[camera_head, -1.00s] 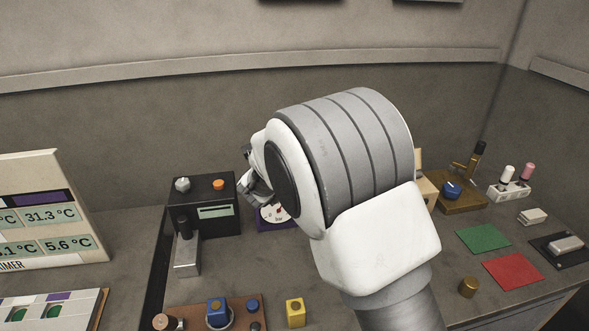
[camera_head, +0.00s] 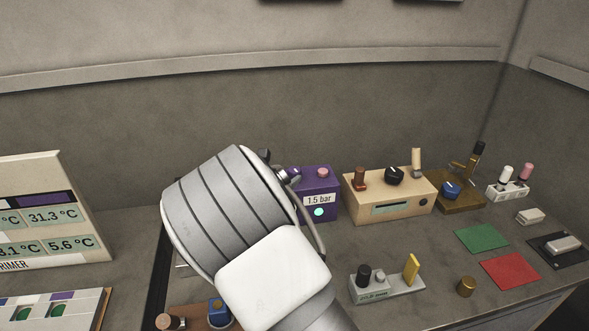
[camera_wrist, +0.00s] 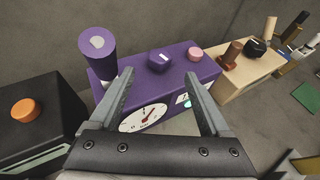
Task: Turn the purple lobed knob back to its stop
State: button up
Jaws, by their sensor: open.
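The purple lobed knob (camera_wrist: 160,62) sits on top of the purple box (camera_wrist: 203,77), with a pale mark on its upper face. In the wrist view my gripper (camera_wrist: 158,74) is open, one finger to each side of the knob in the picture. Nothing is between the fingers, and I cannot tell how far the tips are from the knob. The box's dial (camera_wrist: 143,117), with a red needle, shows between the fingers. In the head view my arm covers the left part of the box (camera_head: 328,187), and most of my gripper is hidden.
A tall purple cylinder (camera_wrist: 97,45) stands left of the knob, and a pink button (camera_wrist: 194,53) sits right of it. A black box with an orange knob (camera_wrist: 24,109) is at the left. A beige box (camera_head: 390,195) stands to the right.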

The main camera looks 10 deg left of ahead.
aim_at(293, 171)
jog(key=p+x, duration=0.2)
jog(key=x, duration=0.8)
jog(key=shift+w+f, duration=0.15)
grip_shut()
